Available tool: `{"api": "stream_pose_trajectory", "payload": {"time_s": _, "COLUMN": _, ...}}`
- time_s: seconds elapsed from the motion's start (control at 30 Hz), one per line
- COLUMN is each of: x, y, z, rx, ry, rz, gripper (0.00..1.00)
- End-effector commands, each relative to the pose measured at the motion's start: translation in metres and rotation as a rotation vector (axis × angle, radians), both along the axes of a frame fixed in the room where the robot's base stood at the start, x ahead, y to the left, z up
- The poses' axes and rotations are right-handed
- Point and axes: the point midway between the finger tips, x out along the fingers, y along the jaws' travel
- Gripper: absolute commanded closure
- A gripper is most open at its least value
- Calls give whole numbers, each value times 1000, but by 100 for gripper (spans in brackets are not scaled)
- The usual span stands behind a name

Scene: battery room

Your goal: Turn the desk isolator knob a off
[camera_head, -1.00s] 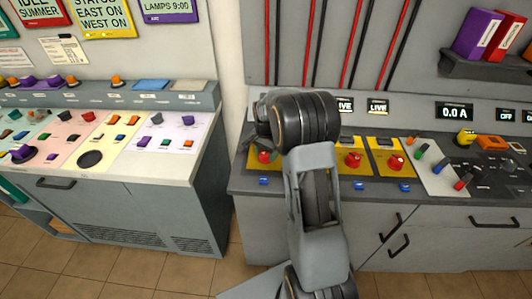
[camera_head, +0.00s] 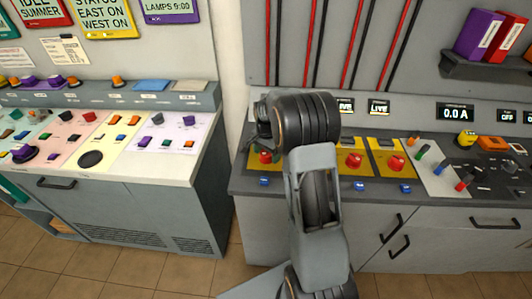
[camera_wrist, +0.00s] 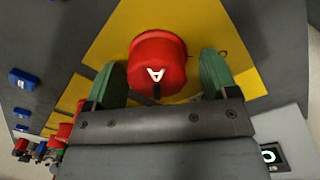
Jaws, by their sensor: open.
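The red desk isolator knob marked A (camera_wrist: 158,62) sits on a yellow plate (camera_wrist: 115,38) in the wrist view. My gripper (camera_wrist: 162,80) is open, with one green-padded finger on each side of the knob. Small gaps seem to show between the pads and the knob; whether either pad touches it I cannot tell. In the head view the leftmost red knob (camera_head: 265,157) shows on its yellow plate beside my arm, which hides much of that area. My gripper's fingers cannot be made out in the head view.
Two more red knobs (camera_head: 354,160) (camera_head: 397,163) stand on yellow plates to the right of my arm. Blue tags (camera_head: 359,186) line the desk's front edge. LIVE displays (camera_head: 379,107) stand behind. A second console (camera_head: 150,180) is at the left.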

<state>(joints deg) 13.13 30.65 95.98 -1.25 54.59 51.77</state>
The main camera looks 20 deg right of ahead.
Motion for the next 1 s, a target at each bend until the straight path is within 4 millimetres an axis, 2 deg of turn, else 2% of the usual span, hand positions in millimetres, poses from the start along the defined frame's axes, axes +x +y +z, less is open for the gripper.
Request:
{"api": "stream_pose_trajectory", "payload": {"time_s": 0.17, "x": 0, "y": 0, "z": 2, "rx": 0, "ry": 0, "rz": 0, "gripper": 21}}
{"api": "stream_pose_trajectory", "payload": {"time_s": 0.27, "x": 1, "y": 0, "z": 11, "rx": -1, "ry": -3, "rz": 0, "gripper": 21}}
{"api": "stream_pose_trajectory", "payload": {"time_s": 0.7, "x": 4, "y": 1, "z": 96, "rx": -1, "ry": -4, "rz": 0, "gripper": 21}}
{"api": "stream_pose_trajectory", "payload": {"time_s": 1.0, "x": 4, "y": 2, "z": 132, "rx": 0, "ry": -1, "rz": 0, "gripper": 21}}
